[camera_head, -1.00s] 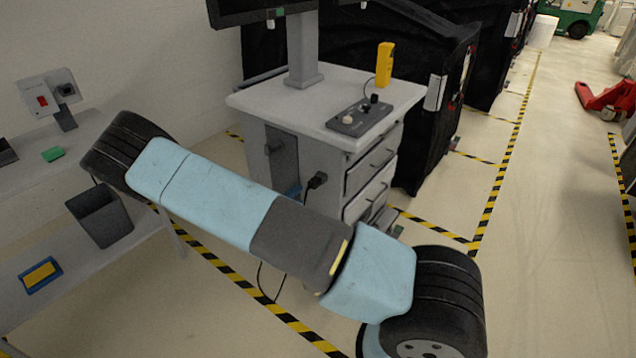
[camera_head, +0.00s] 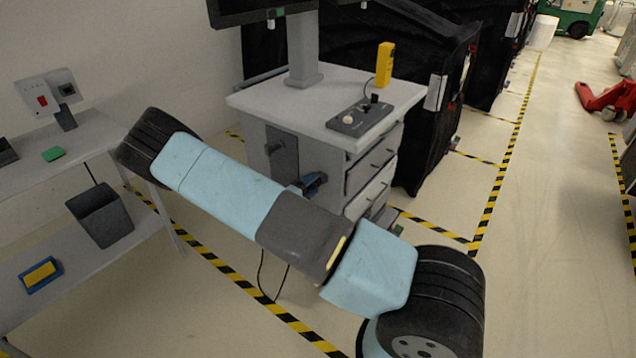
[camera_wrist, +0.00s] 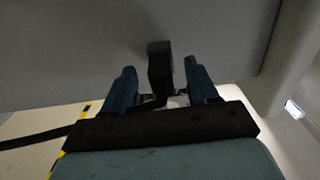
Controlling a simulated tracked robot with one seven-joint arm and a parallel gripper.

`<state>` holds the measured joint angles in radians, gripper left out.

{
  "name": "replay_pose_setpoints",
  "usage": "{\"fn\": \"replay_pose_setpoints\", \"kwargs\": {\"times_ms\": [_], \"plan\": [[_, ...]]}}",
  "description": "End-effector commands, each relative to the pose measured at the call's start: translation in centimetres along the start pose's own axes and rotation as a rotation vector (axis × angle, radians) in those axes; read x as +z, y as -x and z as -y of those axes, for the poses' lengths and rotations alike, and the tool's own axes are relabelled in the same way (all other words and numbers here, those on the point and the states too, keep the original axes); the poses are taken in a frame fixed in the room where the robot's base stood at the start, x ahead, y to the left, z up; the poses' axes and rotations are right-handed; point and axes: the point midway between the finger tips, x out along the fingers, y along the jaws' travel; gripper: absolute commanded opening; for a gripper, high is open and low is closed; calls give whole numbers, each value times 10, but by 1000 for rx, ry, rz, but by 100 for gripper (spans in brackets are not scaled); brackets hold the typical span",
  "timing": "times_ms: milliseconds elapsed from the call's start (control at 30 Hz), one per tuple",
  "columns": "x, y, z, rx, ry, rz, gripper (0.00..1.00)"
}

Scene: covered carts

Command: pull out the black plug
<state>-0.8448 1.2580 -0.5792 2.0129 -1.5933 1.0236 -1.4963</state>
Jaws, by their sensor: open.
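The black plug (camera_wrist: 159,58) sits against the grey cart side in the wrist view, with its cable running down behind my gripper. My gripper (camera_wrist: 160,72) is open, one blue finger on each side of the plug, with a visible gap on both sides. In the head view, my blue fingertips (camera_head: 311,183) are at the side of the grey cart (camera_head: 243,101), where they and the arm mostly cover the plug. The cable (camera_head: 262,275) hangs in a loop below my arm.
A control box (camera_head: 358,117) and a yellow handset (camera_head: 385,64) are on the cart top. A shelf (camera_head: 95,135) with a dark bin (camera_head: 101,215) stands at the left. Black covered carts (camera_head: 425,120) stand behind. The aisle at right has free floor.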

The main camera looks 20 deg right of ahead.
Motion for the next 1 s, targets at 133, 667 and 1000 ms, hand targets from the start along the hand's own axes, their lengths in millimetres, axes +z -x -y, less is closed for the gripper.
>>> {"fn": "replay_pose_setpoints", "kwargs": {"times_ms": [133, 667, 1000], "plan": [[0, -7, 0, 0, 1, 0, 58], [0, -8, 0, 0, 0, 0, 58], [0, -8, 1, 0, 0, 1, 58]]}}
